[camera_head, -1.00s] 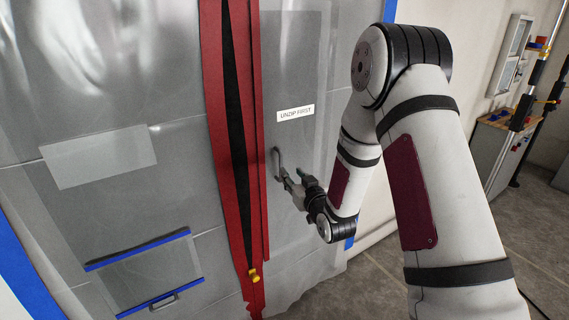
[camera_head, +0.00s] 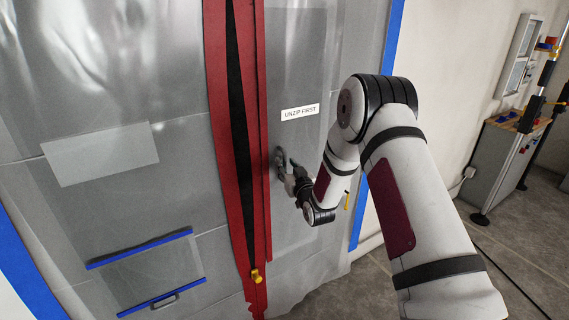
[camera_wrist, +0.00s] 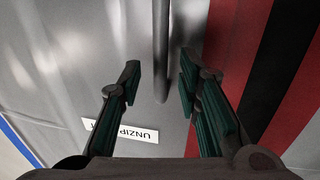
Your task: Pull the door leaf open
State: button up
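The door leaf (camera_head: 308,55) is a grey translucent sheet right of the red-edged zip (camera_head: 240,130). It hangs flat, with a white "UNZIP FIRST" label (camera_head: 300,112). The zip's yellow pull (camera_head: 256,275) is low down, with a dark gap between the red bands above it. A grey bar handle (camera_head: 279,160) is on the leaf beside the zip. My gripper (camera_head: 290,175) is close to the handle. In the wrist view, my gripper (camera_wrist: 160,85) is open, and the handle (camera_wrist: 161,50) runs between and ahead of its fingers. I cannot tell whether they touch it.
Blue tape (camera_head: 392,50) edges the sheet at right, with a pale wall beyond. A grey cabinet (camera_head: 508,165) with tools stands at far right. Grey floor (camera_head: 440,225) is open between it and the sheet. A blue-taped flap (camera_head: 155,275) is at lower left.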

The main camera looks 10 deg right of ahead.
jog(key=shift+w+a, duration=0.2)
jog(key=shift+w, duration=1)
grip_shut()
